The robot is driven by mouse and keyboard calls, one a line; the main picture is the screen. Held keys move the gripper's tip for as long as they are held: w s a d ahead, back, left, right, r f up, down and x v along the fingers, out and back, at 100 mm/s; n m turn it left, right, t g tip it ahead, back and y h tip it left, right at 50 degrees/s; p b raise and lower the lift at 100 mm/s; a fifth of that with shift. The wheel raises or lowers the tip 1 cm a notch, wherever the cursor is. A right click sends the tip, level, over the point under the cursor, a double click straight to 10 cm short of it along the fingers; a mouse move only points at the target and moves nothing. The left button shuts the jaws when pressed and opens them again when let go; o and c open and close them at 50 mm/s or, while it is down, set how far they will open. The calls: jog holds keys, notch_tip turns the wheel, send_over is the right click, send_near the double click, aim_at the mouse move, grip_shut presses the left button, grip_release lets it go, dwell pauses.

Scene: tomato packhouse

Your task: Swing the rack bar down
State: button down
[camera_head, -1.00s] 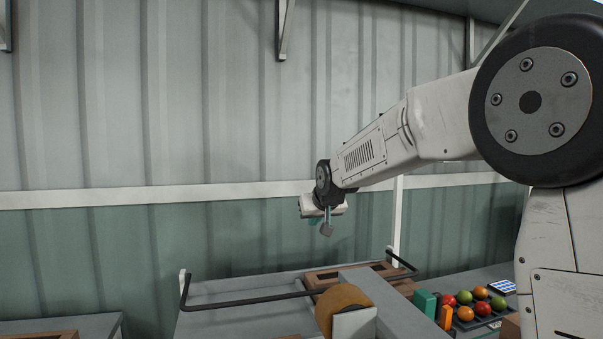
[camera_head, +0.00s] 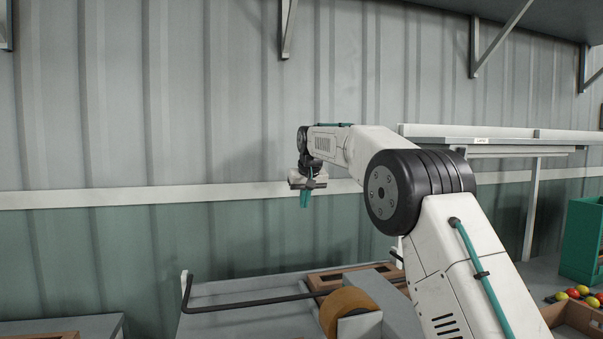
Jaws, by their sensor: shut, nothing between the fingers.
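The rack bar (camera_head: 247,303) is a thin black rod with bent ends. It runs low across the grey bench top, with its left end at a small white post. Its right part passes behind the tan roll and my arm. My gripper (camera_head: 305,203) hangs in the air well above the bar and apart from it, in front of the wall. Its teal fingers point down, shut and empty.
A tan roll (camera_head: 343,303) stands on the bench near the bar's middle. A wooden tray (camera_head: 345,271) lies behind it. At right are a green crate (camera_head: 583,240), tomatoes (camera_head: 573,293) and a cardboard box (camera_head: 578,318). A wall shelf (camera_head: 500,140) stands behind my arm.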

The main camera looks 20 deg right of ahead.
notch_tip(320, 180, up, 9)
jog(key=shift+s, duration=0.15)
dwell(0.5)
